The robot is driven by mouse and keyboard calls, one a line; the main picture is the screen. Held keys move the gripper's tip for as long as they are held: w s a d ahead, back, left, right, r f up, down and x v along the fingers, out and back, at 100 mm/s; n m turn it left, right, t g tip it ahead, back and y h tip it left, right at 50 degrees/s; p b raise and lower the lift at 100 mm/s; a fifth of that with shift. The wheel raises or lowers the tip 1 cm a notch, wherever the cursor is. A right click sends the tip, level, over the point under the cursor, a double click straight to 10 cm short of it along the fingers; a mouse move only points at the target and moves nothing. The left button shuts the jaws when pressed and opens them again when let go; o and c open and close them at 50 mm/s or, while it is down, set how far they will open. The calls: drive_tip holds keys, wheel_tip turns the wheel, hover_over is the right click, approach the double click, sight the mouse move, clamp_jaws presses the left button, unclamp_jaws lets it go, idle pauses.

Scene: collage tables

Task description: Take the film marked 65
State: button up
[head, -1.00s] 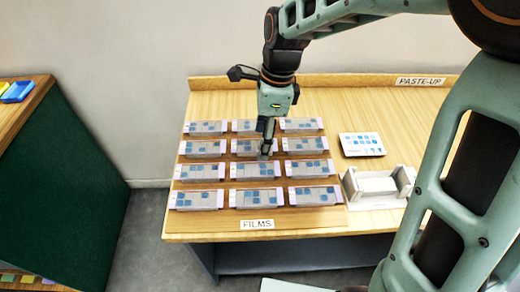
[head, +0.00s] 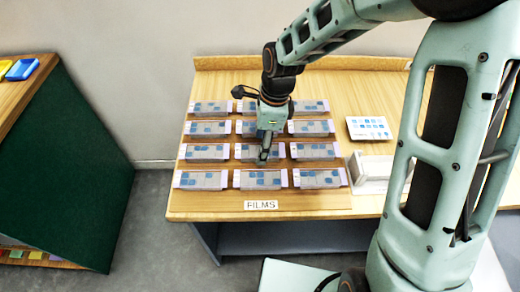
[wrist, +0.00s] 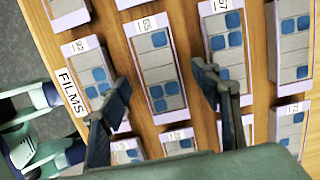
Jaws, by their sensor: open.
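The film marked 65 (wrist: 158,68) is a grey strip with blue squares and pale lilac ends. In the wrist view it lies in the middle, its 65 label at the upper end, and runs down between the fingers of my gripper (wrist: 162,82). In the head view the film (head: 248,153) appears to be the middle one in the second row from the front, partly hidden by my gripper (head: 264,157). My gripper is open and empty, pointing down above this film. I cannot tell the exact height gap.
Similar films lie close around it in rows, including 92 (wrist: 90,76) and 67 (wrist: 228,50). A FILMS label (head: 261,204) is at the table's front. A white card with blue squares (head: 369,128) and a light tray (head: 372,168) stand to the right.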

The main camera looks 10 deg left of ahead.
drive_tip(key=shift+c, duration=0.3)
drive_tip(key=c, duration=1)
drive_tip(key=shift+r, duration=0.1)
